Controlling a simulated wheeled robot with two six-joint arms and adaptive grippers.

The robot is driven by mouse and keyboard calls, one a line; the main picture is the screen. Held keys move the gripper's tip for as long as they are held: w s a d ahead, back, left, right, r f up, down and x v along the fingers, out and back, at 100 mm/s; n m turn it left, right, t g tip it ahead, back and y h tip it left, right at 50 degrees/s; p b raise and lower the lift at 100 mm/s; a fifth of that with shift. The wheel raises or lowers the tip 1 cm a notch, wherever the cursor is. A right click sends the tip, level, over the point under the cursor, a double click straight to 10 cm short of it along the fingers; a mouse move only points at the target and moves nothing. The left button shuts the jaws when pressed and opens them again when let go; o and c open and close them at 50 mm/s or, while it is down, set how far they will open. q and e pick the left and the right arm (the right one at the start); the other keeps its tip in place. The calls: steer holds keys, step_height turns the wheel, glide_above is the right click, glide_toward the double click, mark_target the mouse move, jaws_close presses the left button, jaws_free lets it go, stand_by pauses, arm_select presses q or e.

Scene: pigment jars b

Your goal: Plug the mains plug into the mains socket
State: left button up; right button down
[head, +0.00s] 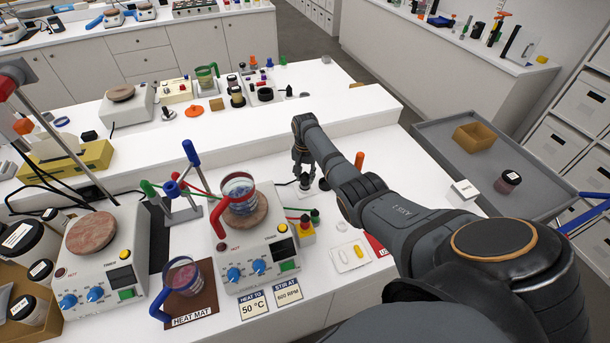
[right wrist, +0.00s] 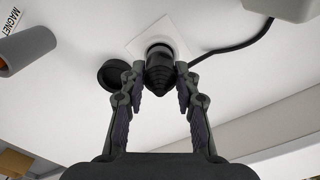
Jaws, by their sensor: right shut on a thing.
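The black ribbed mains plug (right wrist: 160,72) is between the fingers of my right gripper (right wrist: 160,85), which is shut on it. In the head view my right gripper (head: 304,180) points down at the white bench, and its fingers mostly hide the plug. A square white plate (right wrist: 138,46) lies right behind the plug in the wrist view, with a round black cover (right wrist: 113,74) beside it. This looks like the mains socket. The plug covers the socket opening, so I cannot tell whether it is seated. My left gripper is not in view.
A black cord (right wrist: 236,45) curves off to the right in the wrist view. In the head view, a hotplate stirrer (head: 255,250) holding a beaker (head: 238,190) stands left of my right arm. A raised white shelf (head: 230,135) runs behind.

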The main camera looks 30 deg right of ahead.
mark_target(305, 174)
steer(key=shift+f+b, duration=0.55)
steer(key=shift+f, duration=0.25)
steer(key=c, duration=0.9)
jaws_free()
steer(key=shift+r, duration=0.1)
step_height(305, 174, up, 12)
